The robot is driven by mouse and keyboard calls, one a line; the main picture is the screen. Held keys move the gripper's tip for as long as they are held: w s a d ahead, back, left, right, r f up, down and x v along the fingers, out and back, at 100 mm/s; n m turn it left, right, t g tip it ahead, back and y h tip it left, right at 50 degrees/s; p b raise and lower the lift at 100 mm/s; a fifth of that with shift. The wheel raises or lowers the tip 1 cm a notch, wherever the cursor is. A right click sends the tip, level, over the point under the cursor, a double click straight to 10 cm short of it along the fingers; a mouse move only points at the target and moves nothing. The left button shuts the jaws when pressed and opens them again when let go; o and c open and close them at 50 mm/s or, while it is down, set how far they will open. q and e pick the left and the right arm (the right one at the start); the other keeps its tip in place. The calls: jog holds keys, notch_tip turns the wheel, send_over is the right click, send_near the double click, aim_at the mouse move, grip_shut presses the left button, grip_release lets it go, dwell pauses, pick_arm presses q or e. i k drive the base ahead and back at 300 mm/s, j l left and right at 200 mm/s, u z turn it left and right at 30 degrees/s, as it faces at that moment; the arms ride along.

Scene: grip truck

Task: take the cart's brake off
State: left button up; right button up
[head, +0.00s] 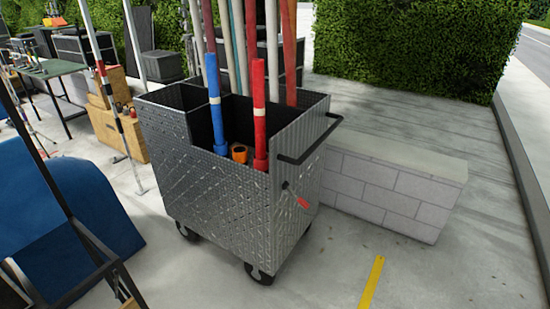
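The cart (225,195) is a tall box of grey diamond-plate metal on dark caster wheels, in the middle of the head view. A black push handle (318,146) sticks out from its right end. Below the handle, a small lever with a red grip (303,202) is fixed to the same end and slants down to the right. It looks like the brake lever. One caster (262,274) shows at the near corner and another (187,231) at the left. Neither of my grippers is in view.
Several long poles stand in the cart, including a blue one (214,105) and a red one (259,115). A low block wall (385,190) stands close behind the cart's right end. The concrete at front right is clear, with a yellow strip (372,282). A blue object (85,215) is at left.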

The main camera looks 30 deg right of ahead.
aim_at(285, 186)
jog(key=i+l+u, duration=0.1)
jog(key=l, duration=0.55)
jog(key=i+l+u, duration=0.15)
jog(key=l, duration=0.5)
